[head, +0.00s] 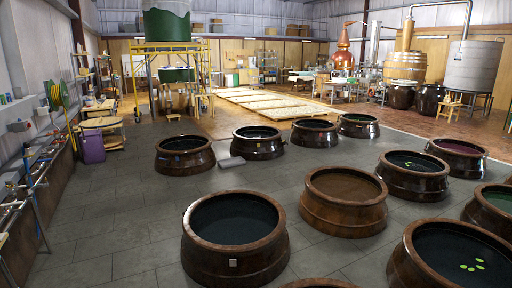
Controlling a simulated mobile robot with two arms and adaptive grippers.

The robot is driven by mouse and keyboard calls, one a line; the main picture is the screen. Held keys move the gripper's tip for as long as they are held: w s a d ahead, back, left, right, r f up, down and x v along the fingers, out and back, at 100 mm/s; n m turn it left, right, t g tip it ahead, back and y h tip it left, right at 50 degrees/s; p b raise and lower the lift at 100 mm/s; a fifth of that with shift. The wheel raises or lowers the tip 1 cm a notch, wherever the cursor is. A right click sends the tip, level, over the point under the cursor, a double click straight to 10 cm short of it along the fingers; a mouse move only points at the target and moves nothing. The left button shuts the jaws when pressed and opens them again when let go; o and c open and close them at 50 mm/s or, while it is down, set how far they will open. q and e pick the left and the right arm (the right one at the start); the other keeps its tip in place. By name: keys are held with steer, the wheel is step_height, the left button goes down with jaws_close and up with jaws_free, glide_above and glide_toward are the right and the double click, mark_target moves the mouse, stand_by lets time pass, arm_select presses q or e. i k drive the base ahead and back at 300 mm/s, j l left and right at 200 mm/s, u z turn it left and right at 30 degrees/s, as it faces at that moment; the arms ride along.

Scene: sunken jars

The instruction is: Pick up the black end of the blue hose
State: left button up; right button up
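A coiled yellow and green hose (57,95) hangs on the left wall. Pipes with taps (34,180) run along the low wall at the left edge; they are too small to tell whether a hose is fixed there. Neither of my grippers is in view.
Several wide brown jars stand sunken in the grey tiled floor (115,215); the nearest (236,276) holds dark liquid. A grey slab (231,162) lies between two jars. A purple bin (92,147) stands at left. The floor left of the jars is clear.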

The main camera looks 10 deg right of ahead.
mark_target(27, 146)
steer(key=i+j, duration=0.1)
steer(key=j, duration=0.2)
steer(key=j+u, duration=0.1)
steer(key=j, duration=0.2)
steer(key=i+j+u, duration=0.1)
steer(key=i+j, duration=0.25)
steer(key=i+j+u, duration=0.1)
steer(key=i+j, duration=0.2)
steer(key=i, duration=0.2)
steer(key=i+j+u, duration=0.1)
steer(key=i+j, duration=0.2)
steer(key=i, duration=0.15)
steer(key=i+j+u, duration=0.15)
steer(key=i, duration=0.3)
steer(key=i+j, duration=0.1)
steer(key=i, duration=1.7)
steer(key=i+u, duration=0.15)
steer(key=i, duration=0.45)
steer(key=i+l+u, duration=0.1)
steer(key=i, duration=0.5)
steer(key=i+l+u, duration=0.15)
steer(key=i+l, duration=0.15)
steer(key=i, duration=0.3)
